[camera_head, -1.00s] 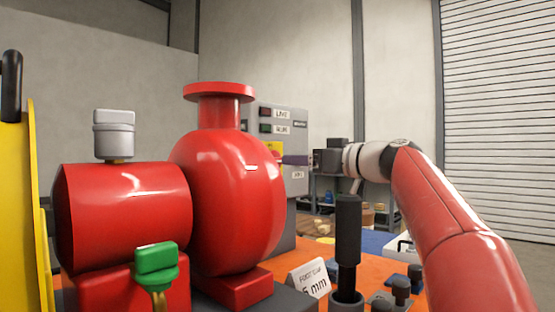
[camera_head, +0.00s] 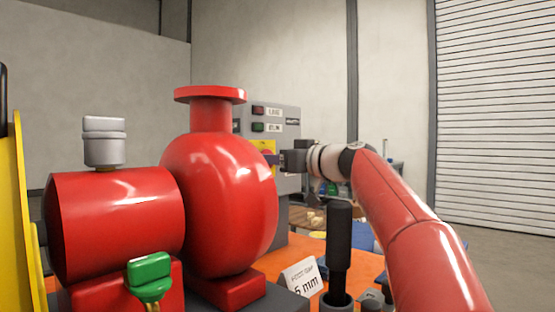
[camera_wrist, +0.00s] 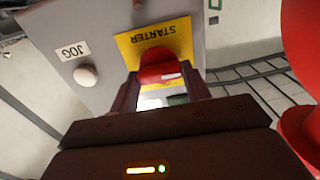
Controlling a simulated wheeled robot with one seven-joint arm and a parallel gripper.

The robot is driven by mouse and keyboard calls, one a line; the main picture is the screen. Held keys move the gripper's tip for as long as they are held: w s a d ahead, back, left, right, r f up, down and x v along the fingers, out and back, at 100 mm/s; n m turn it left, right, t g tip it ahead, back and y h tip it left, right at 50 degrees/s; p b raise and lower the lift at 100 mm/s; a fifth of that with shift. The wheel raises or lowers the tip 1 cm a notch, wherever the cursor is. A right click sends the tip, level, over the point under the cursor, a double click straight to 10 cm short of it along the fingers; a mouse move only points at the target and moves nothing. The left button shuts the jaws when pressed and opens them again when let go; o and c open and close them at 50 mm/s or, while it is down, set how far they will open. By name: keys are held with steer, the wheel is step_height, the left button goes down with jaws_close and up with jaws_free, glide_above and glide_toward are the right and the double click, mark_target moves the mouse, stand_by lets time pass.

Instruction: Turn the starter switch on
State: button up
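The starter switch (camera_wrist: 158,64) is a red knob with a white mark on a yellow plate (camera_wrist: 180,38) lettered STARTER, upside down in the wrist view. In the head view the yellow plate (camera_head: 263,146) shows on the grey control box (camera_head: 283,122), partly hidden by the red pump. My gripper (camera_wrist: 160,84) is open, with its two fingers apart on either side of the knob's near end. I cannot tell whether they touch it. In the head view my gripper (camera_head: 274,160) is at the front of the box.
A white JOG button (camera_wrist: 86,76) is beside the yellow plate. The large red pump (camera_head: 218,200) stands close to my gripper on the left. A dark upright post (camera_head: 339,235) and a 5 mm card (camera_head: 302,278) are below my arm.

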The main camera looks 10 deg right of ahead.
steer(key=shift+c, duration=1.2)
steer(key=shift+m, duration=0.3)
steer(key=m, duration=0.3)
steer(key=shift+w+d+f+m+p, duration=0.1)
steer(key=shift+m+p, duration=0.55)
steer(key=shift+m, duration=2.9)
steer(key=shift+d+m+p, duration=0.1)
steer(key=shift+m+p, duration=0.5)
steer(key=shift+m, duration=2.95)
steer(key=o, duration=1)
